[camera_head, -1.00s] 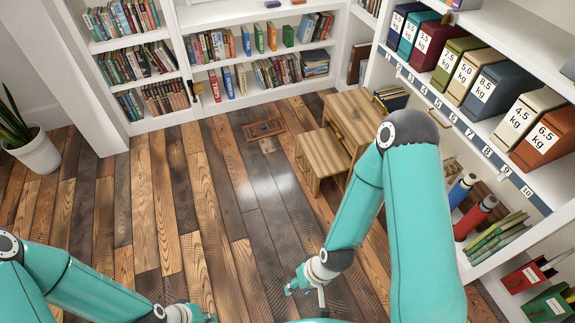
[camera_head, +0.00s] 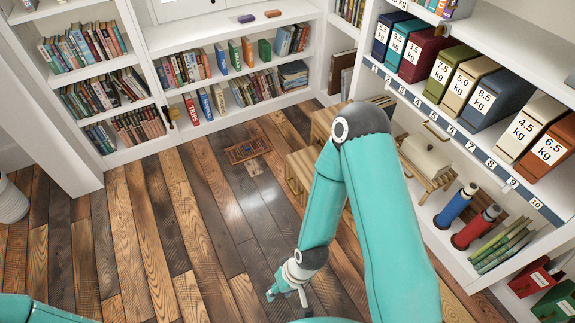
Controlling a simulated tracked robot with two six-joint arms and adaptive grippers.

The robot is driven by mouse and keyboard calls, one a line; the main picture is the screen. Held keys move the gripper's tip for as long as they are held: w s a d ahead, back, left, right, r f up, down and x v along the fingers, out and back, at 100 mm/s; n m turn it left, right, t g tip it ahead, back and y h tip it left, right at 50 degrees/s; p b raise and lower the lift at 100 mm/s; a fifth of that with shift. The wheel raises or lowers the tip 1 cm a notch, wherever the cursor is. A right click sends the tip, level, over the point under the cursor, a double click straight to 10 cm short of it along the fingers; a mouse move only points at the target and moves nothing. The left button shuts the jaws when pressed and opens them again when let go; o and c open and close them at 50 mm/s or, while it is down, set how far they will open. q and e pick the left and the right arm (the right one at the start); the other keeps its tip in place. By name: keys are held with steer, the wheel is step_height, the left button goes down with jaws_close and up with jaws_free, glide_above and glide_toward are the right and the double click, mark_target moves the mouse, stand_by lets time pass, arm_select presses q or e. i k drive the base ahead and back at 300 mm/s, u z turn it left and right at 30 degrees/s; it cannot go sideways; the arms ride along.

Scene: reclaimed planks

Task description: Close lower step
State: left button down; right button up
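The wooden step unit stands on the plank floor at the centre right, partly hidden behind my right arm. Its lower step (camera_head: 299,173) sticks out to the left of and below the taller upper step (camera_head: 324,121). My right gripper (camera_head: 288,294) hangs low over the floor, nearer to me than the lower step and well apart from it. Its fingers are spread and hold nothing. Of my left arm only a teal link shows at the bottom left corner; the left gripper is out of view.
The bookcase (camera_head: 230,30) lines the back wall. Open floor lies left and in front.

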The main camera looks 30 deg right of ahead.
mark_target(299, 168)
steer(key=z, duration=0.35)
steer(key=i, duration=1.15)
steer(key=z, duration=1.05)
steer(key=i, duration=0.5)
steer(key=z, duration=0.35)
steer(key=k, duration=0.9)
steer(key=z, duration=0.2)
steer(key=i, duration=0.9)
steer(key=u, duration=0.15)
